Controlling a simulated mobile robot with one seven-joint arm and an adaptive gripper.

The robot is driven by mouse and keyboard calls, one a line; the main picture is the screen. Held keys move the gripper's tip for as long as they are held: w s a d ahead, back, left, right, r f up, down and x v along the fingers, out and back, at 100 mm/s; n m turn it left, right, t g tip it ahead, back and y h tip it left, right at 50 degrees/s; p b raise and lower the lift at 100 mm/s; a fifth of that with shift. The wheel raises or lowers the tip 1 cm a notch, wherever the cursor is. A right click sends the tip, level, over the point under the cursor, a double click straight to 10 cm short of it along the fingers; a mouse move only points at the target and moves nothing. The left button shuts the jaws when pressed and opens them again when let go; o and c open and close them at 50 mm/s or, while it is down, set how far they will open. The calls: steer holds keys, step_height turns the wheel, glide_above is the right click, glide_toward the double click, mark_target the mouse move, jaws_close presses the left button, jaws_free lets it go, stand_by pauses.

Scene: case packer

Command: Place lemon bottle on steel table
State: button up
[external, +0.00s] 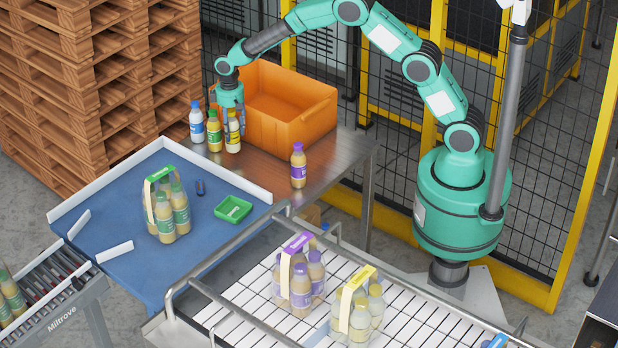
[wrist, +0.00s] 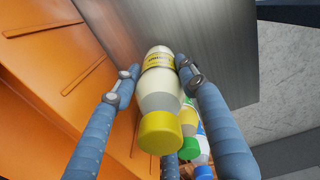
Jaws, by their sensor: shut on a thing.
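The lemon bottle (external: 233,138) has a yellow cap and a yellow label and stands upright at the back left of the steel table (external: 262,172), in front of the orange crate. My gripper (external: 231,108) is above it, pointing down, with its fingers around the bottle's upper part. In the wrist view, my gripper (wrist: 157,72) has one finger on each side of the lemon bottle (wrist: 160,100), its yellow cap towards the camera. I cannot tell whether its base touches the steel table (wrist: 130,25).
The orange crate (external: 300,125) is right behind the bottle. A green-capped bottle (external: 214,135) and a blue-capped bottle (external: 196,122) stand close on the left. A purple-capped bottle (external: 298,168) stands further right. The steel between them is bare.

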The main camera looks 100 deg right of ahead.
mark_target(231, 110)
steer(key=shift+f, duration=1.85)
steer(key=shift+f, duration=0.1)
steer(key=o, duration=1.4)
step_height(231, 110, up, 12)
steer(key=shift+r+p, duration=0.1)
steer(key=shift+p, duration=0.2)
